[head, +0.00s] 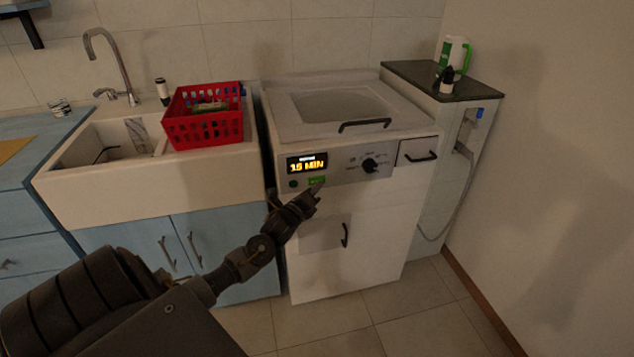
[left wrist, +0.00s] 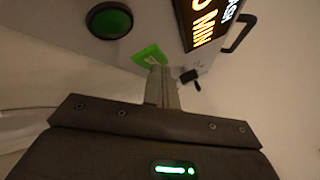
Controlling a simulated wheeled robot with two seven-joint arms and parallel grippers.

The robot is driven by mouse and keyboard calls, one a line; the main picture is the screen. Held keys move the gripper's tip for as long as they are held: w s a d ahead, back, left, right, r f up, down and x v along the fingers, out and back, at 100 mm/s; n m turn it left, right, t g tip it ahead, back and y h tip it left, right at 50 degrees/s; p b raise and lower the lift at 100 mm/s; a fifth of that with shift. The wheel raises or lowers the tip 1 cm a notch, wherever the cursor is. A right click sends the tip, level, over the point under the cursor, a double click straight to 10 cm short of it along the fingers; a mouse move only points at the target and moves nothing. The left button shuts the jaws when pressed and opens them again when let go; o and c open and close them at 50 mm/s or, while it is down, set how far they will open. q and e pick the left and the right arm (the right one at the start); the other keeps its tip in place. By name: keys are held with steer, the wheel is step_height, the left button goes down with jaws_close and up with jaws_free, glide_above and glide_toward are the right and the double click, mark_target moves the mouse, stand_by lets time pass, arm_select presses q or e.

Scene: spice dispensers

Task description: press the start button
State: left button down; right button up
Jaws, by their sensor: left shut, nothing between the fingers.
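The white washing machine (head: 345,235) has a front panel with a lit display (head: 307,163) reading "15 MIN". Below the display are a small bright green rectangular button (head: 316,181) and a round dark green button (head: 293,184). Which is the start button, I cannot read. My left gripper (head: 317,189) is shut and empty, its tip just below the green rectangle. In the left wrist view the fingertips (left wrist: 159,73) overlap the lower edge of the green rectangle (left wrist: 149,54); I cannot tell whether they touch. The round button (left wrist: 109,20) is left of them. My right gripper is not in view.
A black dial (head: 370,165) and a drawer with a dark handle (head: 421,158) are right of the display. A red basket (head: 204,130) stands beside the sink (head: 120,185) at left. A detergent bottle (head: 454,55) stands on the dark counter at right. The floor at right is clear.

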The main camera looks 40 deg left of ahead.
arm_select(q)
steer(key=shift+a, duration=0.1)
stand_by(0.4)
steer(key=shift+s+d+p, duration=0.4)
steer(key=shift+d+p, duration=0.15)
steer(key=shift+d, duration=0.1)
steer(key=s+d+p, duration=0.1)
steer(key=d, duration=0.1)
steer(key=s+d+p, duration=0.1)
steer(key=d+p, duration=0.1)
steer(key=shift+s, duration=0.4)
